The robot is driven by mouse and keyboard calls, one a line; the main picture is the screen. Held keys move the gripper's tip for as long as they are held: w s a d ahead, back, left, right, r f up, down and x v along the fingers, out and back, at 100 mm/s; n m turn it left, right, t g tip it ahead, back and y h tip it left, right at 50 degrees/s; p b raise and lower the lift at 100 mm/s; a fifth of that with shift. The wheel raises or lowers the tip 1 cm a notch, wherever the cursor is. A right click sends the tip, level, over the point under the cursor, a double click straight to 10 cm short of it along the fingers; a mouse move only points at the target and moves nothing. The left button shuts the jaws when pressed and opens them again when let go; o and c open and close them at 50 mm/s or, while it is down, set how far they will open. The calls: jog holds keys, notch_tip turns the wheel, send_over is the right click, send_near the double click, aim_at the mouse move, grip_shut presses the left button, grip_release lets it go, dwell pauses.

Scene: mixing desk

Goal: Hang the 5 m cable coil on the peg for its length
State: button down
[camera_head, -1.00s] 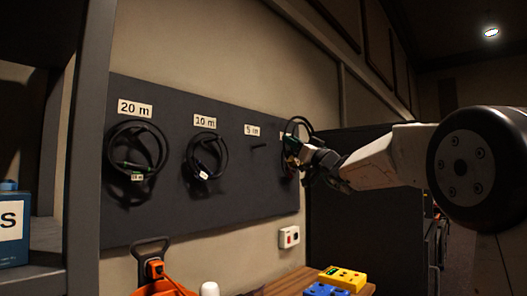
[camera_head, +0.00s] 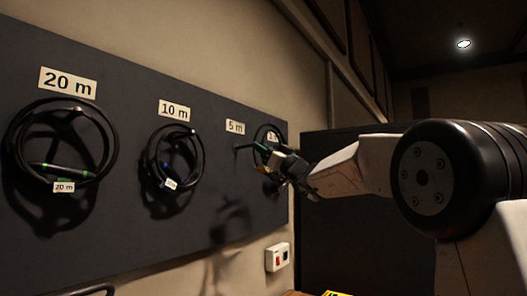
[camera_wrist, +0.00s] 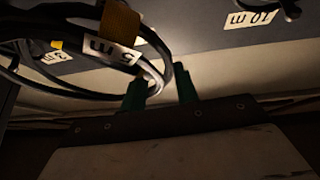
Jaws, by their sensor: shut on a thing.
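The 5 m cable coil, a black loop with a "5 m" tag (camera_wrist: 110,50) and an orange-yellow band, fills the upper left of the wrist view. In the head view the dark loop (camera_head: 257,135) stands up from my gripper (camera_head: 271,160), partly over the 3 m label. My gripper's green fingertips (camera_wrist: 160,90) are shut on the coil. The 5 m peg (camera_head: 243,147) shows below the 5 m label (camera_head: 235,127), just left of the coil. I cannot tell whether the loop touches the peg.
The dark board (camera_head: 120,120) carries a 20 m coil (camera_head: 110,145) and a 10 m coil (camera_head: 149,170) on the left. The 3 m label (camera_head: 272,136) is at the right. A wall switch box (camera_head: 277,257) sits below the board.

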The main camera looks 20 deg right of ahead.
aim_at(255, 157)
jog(key=w+a, duration=0.2)
jog(key=w, duration=0.1)
jog(key=w+a+f, duration=0.1)
jog(key=w+a, duration=0.2)
jog(key=w, duration=0.1)
jog(key=w+a+f, duration=0.1)
jog(key=w+a, duration=0.2)
jog(key=shift+w+f, duration=0.1)
jog(key=shift+w, duration=0.25)
dwell(1.3)
jog(key=shift+f, duration=0.1)
dwell(0.6)
grip_release()
jog(key=shift+w, duration=0.1)
dwell(0.6)
jog(key=shift+s+d, duration=1)
jog(key=shift+s, duration=0.35)
jog(key=shift+s+d, duration=1)
jog(key=shift+s, duration=0.35)
jog(key=shift+s+d, duration=1)
jog(key=shift+s, duration=0.35)
